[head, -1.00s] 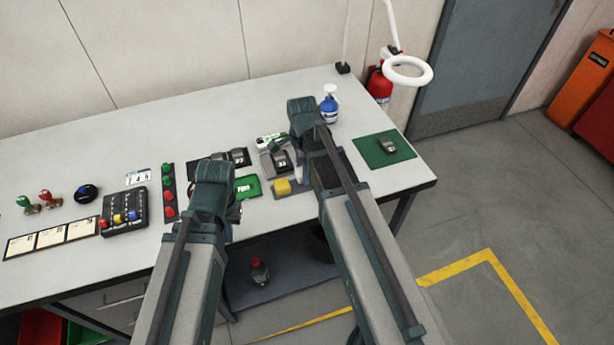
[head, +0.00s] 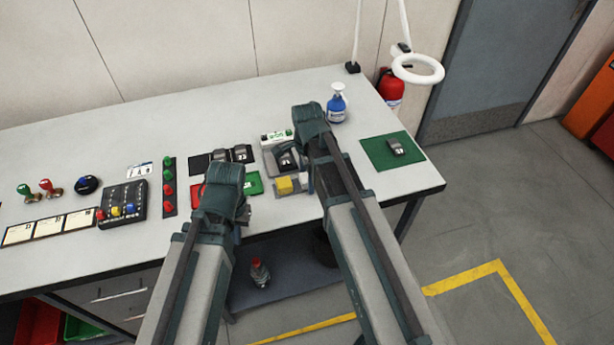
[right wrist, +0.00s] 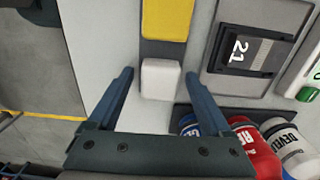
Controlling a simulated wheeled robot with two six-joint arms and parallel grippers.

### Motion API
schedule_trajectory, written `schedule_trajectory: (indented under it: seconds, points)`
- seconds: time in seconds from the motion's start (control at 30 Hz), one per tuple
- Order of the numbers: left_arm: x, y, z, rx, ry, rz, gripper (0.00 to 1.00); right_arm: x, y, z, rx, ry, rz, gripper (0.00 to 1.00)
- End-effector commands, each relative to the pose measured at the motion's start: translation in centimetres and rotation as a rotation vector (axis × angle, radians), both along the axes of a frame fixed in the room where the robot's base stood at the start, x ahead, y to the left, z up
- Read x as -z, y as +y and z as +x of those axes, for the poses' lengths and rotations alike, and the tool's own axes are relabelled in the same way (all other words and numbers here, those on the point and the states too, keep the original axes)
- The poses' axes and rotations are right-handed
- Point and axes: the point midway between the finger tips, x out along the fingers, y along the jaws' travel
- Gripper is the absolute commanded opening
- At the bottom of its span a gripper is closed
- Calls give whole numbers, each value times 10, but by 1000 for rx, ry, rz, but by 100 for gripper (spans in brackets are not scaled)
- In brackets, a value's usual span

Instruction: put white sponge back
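The white sponge (right wrist: 161,79) lies on a grey strip beside the yellow sponge (right wrist: 167,18) in the right wrist view. In the head view the white sponge (head: 301,182) shows just right of the yellow sponge (head: 284,186), partly hidden by my right gripper. My right gripper (right wrist: 159,76) is open, its fingers on either side of the white sponge with a gap at each side. I cannot tell the height of the fingertips above the strip. My left gripper (head: 240,213) is over the table's front edge; its fingers are mostly hidden.
A device marked 21 (right wrist: 247,52) stands close to the sponges. Several bottles (right wrist: 258,145) stand near my right gripper. Red and green trays lie by my left gripper.

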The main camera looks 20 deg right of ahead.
Motion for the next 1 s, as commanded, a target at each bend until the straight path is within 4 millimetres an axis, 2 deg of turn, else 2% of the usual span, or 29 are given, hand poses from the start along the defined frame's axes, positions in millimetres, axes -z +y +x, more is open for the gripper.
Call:
schedule_trajectory:
  seconds: [0.27,0.47,1.0]
  points:
    - [-4,0,0,0,0,0,0,-4,0,0,0,0,0,83]
    - [-20,0,0,0,0,0,0,-20,0,0,0,0,0,83]
    - [-100,0,0,1,0,0,0,-100,0,0,0,0,0,83]
